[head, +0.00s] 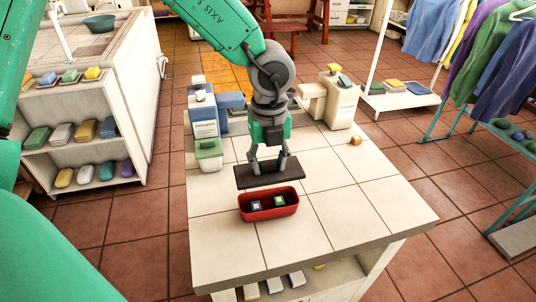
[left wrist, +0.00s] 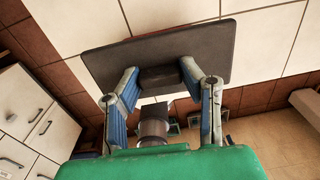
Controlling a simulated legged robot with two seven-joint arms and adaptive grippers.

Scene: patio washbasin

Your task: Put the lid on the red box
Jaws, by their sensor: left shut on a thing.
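The red box (head: 268,214) is open on the tiled table (head: 340,215), with a blue item (head: 257,205) and a green item (head: 280,201) inside. The dark lid (head: 270,175) is a flat plate held in the air above and just behind the box. My left gripper (head: 268,164) is shut on the lid's raised handle. In the left wrist view the lid (left wrist: 205,52) sits beyond the fingertips, and its handle (left wrist: 161,78) is between them. My right gripper is not in view.
The table's front and right are clear.

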